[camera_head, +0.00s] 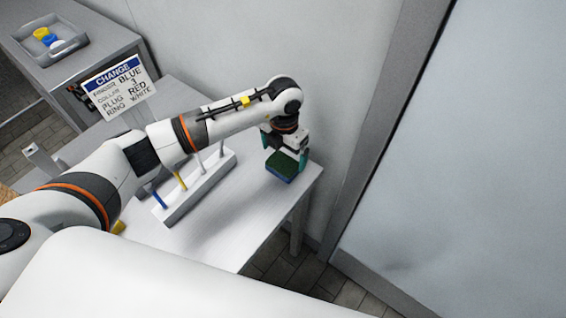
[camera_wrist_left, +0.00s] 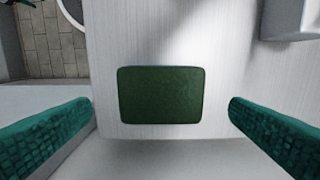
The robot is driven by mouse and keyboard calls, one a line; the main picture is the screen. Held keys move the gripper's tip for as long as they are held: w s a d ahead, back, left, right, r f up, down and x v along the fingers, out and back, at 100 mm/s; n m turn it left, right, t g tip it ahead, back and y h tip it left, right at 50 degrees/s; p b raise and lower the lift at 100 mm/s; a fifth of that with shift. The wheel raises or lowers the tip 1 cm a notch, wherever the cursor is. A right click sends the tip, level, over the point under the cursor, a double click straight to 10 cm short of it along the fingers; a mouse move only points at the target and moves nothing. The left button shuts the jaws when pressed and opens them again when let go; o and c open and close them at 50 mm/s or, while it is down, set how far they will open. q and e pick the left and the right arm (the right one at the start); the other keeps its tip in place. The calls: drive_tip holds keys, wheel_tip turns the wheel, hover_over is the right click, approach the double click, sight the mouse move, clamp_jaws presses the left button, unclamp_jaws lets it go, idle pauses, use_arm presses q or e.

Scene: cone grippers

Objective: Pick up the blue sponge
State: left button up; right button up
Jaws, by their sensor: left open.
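The sponge (camera_head: 282,167) lies near the far right corner of the white table, with a dark green top and a blue lower edge. In the left wrist view the sponge (camera_wrist_left: 160,95) shows as a dark green rounded rectangle. My left gripper (camera_head: 286,154) is open above it, with one teal finger toward each side. In the wrist view a gap shows between the sponge and each finger, and nothing is held. How far the fingertips are above the table is hard to tell. My right gripper is not in view.
A grey rack (camera_head: 200,188) with upright coloured rods stands left of the sponge. A sign (camera_head: 120,88) stands behind it. A grey tray (camera_head: 49,44) with blue and yellow items sits on another table. The table edge and a wall are close to the sponge.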

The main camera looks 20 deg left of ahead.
sight(283, 163)
use_arm(q)
wheel_tip(283, 163, down, 4)
drive_tip(key=shift+s+a+f+p, duration=0.1)
drive_tip(key=shift+s+f+p, duration=0.05)
drive_tip(key=shift+p, duration=0.65)
drive_tip(key=shift+f, duration=0.45)
drive_tip(key=shift+c, duration=0.2)
drive_tip(key=c, duration=1)
drive_tip(key=shift+o, duration=0.2)
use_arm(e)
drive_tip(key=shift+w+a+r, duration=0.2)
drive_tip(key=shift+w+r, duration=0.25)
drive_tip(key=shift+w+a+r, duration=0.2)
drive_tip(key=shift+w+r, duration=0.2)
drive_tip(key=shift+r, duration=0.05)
use_arm(q)
drive_tip(key=shift+r, duration=0.1)
drive_tip(key=shift+r, duration=0.3)
wheel_tip(283, 163, up, 9)
drive_tip(key=shift+r+b, duration=0.15)
drive_tip(key=shift+b, duration=0.85)
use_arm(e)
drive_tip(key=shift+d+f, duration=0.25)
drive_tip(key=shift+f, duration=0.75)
